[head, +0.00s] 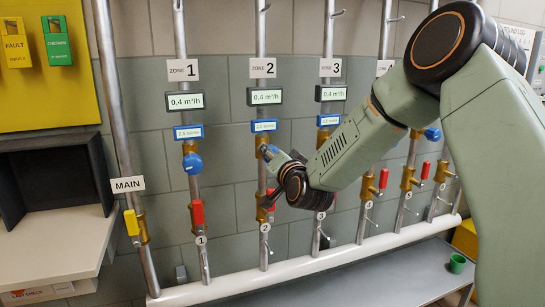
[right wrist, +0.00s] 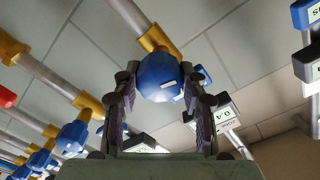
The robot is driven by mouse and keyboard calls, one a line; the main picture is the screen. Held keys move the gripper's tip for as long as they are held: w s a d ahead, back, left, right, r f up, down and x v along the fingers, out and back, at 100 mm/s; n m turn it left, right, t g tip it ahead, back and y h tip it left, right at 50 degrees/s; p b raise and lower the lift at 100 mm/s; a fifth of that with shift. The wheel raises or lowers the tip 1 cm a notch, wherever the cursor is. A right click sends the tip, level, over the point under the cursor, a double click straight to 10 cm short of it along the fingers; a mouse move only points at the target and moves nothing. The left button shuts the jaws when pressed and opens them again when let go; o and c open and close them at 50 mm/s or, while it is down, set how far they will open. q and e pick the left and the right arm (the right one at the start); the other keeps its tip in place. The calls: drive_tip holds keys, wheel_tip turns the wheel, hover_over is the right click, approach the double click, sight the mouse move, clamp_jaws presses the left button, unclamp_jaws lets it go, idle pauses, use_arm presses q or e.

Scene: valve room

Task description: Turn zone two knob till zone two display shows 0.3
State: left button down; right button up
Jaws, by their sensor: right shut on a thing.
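The zone two display (head: 263,96) reads 0.4 m³/h, under the ZONE 2 sign (head: 262,68). My right gripper (head: 271,160) reaches the zone two pipe just below its small blue label (head: 263,126). In the head view the gripper mostly hides the zone two knob. In the right wrist view the blue round knob (right wrist: 158,76) sits between the two fingers of the gripper, which is shut on it. A pale mark shows on the knob's face. My left gripper is not in view.
The zone 1 knob (head: 193,164) is on the pipe to the left, and its display (head: 185,101) reads 0.4 m³/h. The zone 3 display (head: 330,93) is to the right. A red valve handle (head: 270,198) is close below my gripper.

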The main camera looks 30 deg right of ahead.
idle(0.3)
drive_tip(key=o, duration=1.1)
drive_tip(key=shift+o, duration=0.2)
drive_tip(key=v, duration=1.2)
